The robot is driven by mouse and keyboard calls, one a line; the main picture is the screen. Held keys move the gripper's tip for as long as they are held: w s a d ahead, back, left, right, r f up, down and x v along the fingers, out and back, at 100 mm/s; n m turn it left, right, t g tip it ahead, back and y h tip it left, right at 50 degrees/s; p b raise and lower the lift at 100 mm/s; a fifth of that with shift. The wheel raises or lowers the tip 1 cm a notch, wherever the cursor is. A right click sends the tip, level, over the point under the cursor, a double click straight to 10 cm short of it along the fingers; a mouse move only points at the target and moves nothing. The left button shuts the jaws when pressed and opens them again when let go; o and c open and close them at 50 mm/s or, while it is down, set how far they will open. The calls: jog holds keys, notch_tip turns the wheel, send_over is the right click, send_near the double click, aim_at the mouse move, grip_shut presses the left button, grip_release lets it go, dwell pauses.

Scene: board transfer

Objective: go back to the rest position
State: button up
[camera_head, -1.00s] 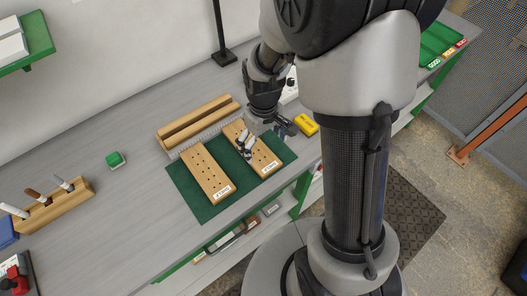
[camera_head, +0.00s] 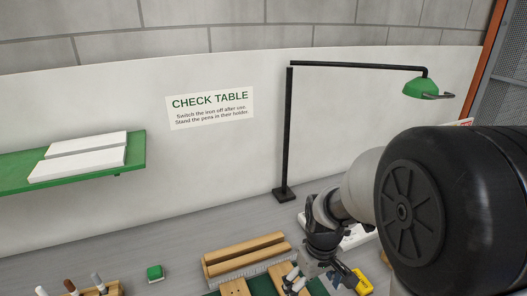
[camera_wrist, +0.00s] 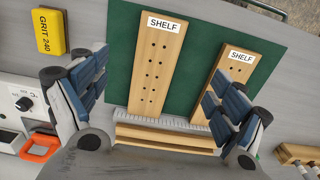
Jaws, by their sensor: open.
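My gripper (camera_wrist: 155,92) is open and empty in the wrist view, its two blue-padded fingers spread apart. It is above the table, over two wooden boards with rows of holes and SHELF labels. The left board (camera_wrist: 157,60) shows between the fingers, and the right board (camera_wrist: 238,62) is partly behind the right finger. Both lie on a green mat (camera_wrist: 205,50). In the head view my gripper (camera_head: 312,280) is at the bottom edge, and the boards are mostly cut off there.
A wooden rack (camera_head: 245,255) stands behind the mat. A yellow GRIT 240 block (camera_wrist: 49,32) and a white unit with a knob (camera_wrist: 10,112) lie beside it. A black lamp post (camera_head: 289,130) rises behind my arm. A green shelf (camera_head: 137,160) is on the wall.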

jog(key=s+a+r+m+t, duration=0.1)
jog(key=s+r+m+t, duration=0.2)
jog(key=s+r, duration=1.3)
jog(key=shift+s+a+t, duration=0.2)
jog(key=shift+t, duration=0.6)
jog(key=shift+r, duration=0.1)
